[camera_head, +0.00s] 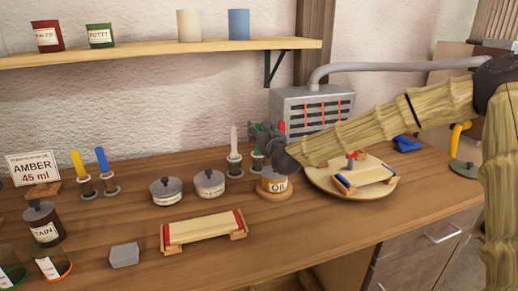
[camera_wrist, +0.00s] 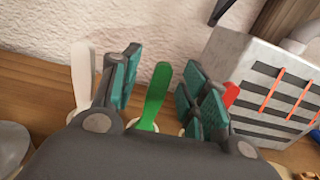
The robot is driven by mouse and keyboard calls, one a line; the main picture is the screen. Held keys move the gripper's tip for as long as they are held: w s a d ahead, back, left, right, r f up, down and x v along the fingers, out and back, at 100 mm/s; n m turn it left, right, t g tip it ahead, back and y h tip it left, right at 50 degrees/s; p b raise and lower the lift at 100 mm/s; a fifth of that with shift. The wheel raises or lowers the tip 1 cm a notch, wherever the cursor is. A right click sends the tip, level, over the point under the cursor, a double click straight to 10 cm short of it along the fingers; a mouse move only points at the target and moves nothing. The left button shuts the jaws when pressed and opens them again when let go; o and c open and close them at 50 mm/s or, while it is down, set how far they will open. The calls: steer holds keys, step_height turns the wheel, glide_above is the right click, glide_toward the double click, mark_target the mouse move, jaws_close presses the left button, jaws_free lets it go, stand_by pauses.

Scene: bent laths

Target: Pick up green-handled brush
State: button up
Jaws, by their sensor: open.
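The green-handled brush (camera_wrist: 155,95) stands upright, handle up, between the spread fingers of my gripper (camera_wrist: 160,92) in the wrist view. The fingers are open on both sides of the handle and do not appear to touch it. In the head view my gripper (camera_head: 262,138) is above the row of upright brushes, and the green brush (camera_head: 258,162) is mostly hidden behind it. The brush's lower end is hidden by my gripper body in the wrist view.
A white-handled brush (camera_wrist: 84,75) stands just left of the fingers; a red handle (camera_wrist: 231,95) is just right. A grey slotted box (camera_head: 312,108) stands behind. Bare table (camera_head: 330,232) lies front right.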

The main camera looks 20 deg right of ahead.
steer(key=shift+w+d, duration=0.15)
steer(key=shift+w, duration=1.25)
steer(key=shift+c, duration=0.2)
jaws_close()
steer(key=shift+r, duration=0.1)
